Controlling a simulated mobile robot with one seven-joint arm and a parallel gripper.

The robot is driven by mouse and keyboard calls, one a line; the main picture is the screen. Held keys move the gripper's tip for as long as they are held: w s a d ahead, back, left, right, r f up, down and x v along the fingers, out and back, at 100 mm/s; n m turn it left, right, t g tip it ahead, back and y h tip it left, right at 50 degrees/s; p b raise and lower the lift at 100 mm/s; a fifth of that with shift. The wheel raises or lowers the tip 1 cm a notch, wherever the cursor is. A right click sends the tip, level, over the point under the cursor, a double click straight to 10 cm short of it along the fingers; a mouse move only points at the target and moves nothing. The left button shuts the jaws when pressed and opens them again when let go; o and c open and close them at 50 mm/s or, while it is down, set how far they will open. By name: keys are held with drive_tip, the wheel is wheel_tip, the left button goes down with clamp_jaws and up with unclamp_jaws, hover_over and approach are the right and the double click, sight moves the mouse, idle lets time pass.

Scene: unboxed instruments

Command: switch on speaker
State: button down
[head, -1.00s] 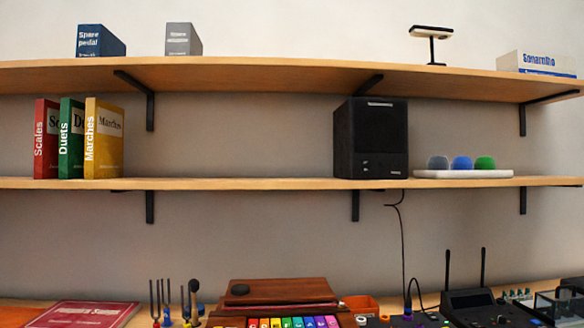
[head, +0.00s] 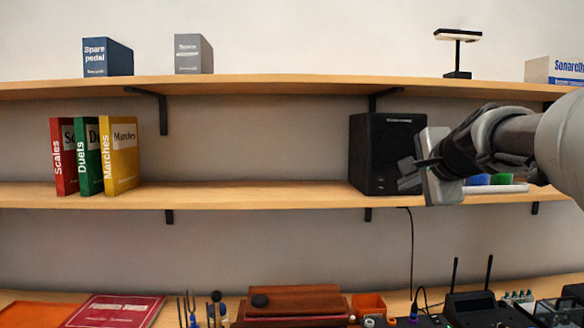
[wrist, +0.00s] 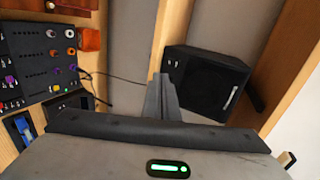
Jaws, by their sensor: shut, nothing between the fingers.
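The black speaker (head: 376,150) stands upright on the lower wall shelf, right of centre in the head view. In the wrist view the speaker (wrist: 200,82) appears rotated, with small light marks near one end of its front. My gripper (head: 406,174) is shut and empty, in front of the speaker's lower right part in the head view. In the wrist view my gripper's fingers (wrist: 163,82) point toward the speaker's near edge. I cannot tell whether they touch it. My gripper hides part of the speaker's front in the head view.
The upper shelf (head: 270,86) runs just above the speaker. A cable (head: 411,250) hangs below. The bench below holds instruments and electronics.

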sight(381, 189)
drive_tip(key=shift+w+d+r+m, duration=0.2)
drive_tip(key=shift+d+r+m, duration=0.1)
drive_tip(key=shift+d, duration=0.05)
drive_tip(key=x, duration=0.9)
drive_tip(key=r+p+x, duration=0.1)
drive_tip(key=x, duration=0.3)
drive_tip(key=shift+w+f, duration=0.15)
drive_tip(key=shift+w, duration=0.45)
drive_tip(key=shift+w+f, duration=0.15)
drive_tip(key=shift+w, duration=0.1)
drive_tip(key=shift+s, duration=0.1)
